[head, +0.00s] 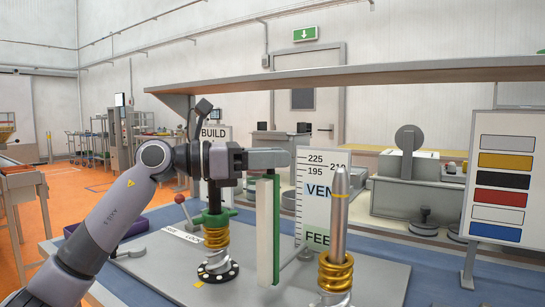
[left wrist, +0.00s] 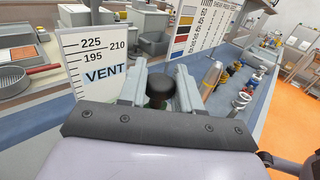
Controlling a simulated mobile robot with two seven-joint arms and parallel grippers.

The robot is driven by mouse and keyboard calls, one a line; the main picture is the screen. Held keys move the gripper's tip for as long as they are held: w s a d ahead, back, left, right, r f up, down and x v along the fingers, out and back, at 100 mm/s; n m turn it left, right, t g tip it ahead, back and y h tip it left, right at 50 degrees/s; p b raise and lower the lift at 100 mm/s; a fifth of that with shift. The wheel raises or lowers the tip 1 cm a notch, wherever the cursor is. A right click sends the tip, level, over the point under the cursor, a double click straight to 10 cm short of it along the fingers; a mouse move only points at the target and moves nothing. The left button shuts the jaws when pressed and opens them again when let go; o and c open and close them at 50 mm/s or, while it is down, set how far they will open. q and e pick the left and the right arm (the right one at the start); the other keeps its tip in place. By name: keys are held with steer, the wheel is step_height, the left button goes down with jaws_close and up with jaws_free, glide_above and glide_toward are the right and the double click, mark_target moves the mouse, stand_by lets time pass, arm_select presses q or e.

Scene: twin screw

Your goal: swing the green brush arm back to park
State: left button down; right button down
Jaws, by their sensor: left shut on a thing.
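The green brush arm has a green collar (head: 213,217) around the left post, above its gold rings, and a tall green upright (head: 276,228) with a pale strip beside it. The upright stands between the left post and the right screw (head: 339,215) with its pointed silver tip. My left gripper (head: 279,158) reaches in level at the upright's top. In the left wrist view its fingers (left wrist: 160,92) are closed around a round black knob (left wrist: 158,84). The knob is hidden in the head view, and its join to the arm does not show. My right gripper is out of view.
A scale board (head: 322,185) reading VENT and FEED stands behind the screws. A grey shelf (head: 360,76) spans above. A red-knobbed lever (head: 180,199) stands at the left of the grey plate (head: 378,278). A colour-swatch board (head: 505,175) stands at right.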

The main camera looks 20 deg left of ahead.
arm_select(q)
steer(key=c, duration=0.8)
jaws_free()
steer(key=shift+c, duration=0.2)
steer(key=shift+a, duration=0.15)
steer(key=b+v, duration=0.1)
steer(key=v, duration=0.6)
